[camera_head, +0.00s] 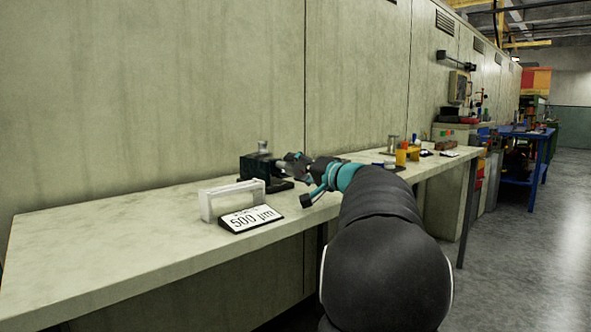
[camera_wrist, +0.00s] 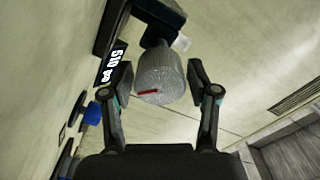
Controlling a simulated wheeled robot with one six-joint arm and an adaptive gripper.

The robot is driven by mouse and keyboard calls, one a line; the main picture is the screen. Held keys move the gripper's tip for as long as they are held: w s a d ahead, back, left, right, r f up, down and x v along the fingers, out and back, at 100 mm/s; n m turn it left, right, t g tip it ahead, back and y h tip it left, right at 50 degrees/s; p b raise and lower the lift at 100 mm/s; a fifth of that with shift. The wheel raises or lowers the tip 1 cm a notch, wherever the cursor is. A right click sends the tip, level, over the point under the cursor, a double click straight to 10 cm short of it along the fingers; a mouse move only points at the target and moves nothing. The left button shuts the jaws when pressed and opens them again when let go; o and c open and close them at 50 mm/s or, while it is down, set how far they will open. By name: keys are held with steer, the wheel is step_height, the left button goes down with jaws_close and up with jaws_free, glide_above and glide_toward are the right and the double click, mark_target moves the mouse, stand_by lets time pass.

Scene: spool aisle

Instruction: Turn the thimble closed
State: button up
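The thimble (camera_wrist: 160,78) is a grey knurled cylinder with a red mark on its end face, seen in the wrist view. It joins a dark block (camera_wrist: 152,18) behind it. A small display (camera_wrist: 113,65) beside it reads what looks like 510 µm. My gripper (camera_wrist: 161,80) is open, with one finger on each side of the thimble and a visible gap at both. In the head view the dark device (camera_head: 257,165) stands on the bench, and my arm hides most of the thimble and fingers.
A sign (camera_head: 250,218) reading 500 µm stands at the bench (camera_head: 110,235) front, before a pale frame-shaped object (camera_head: 232,197). Yellow containers (camera_head: 401,156) and other small items stand farther along the bench. The bench's left part is clear. A wall (camera_head: 150,90) rises behind.

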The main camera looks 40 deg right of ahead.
steer(key=c, duration=0.7)
steer(key=shift+o, duration=0.2)
steer(key=shift+m, duration=1.6)
steer(key=o, duration=1.1)
steer(key=shift+o, duration=0.2)
steer(key=shift+s, duration=0.1)
steer(key=s, duration=1.1)
steer(key=shift+s+d, duration=0.4)
steer(key=shift+d, duration=0.05)
steer(key=shift+f, duration=0.1)
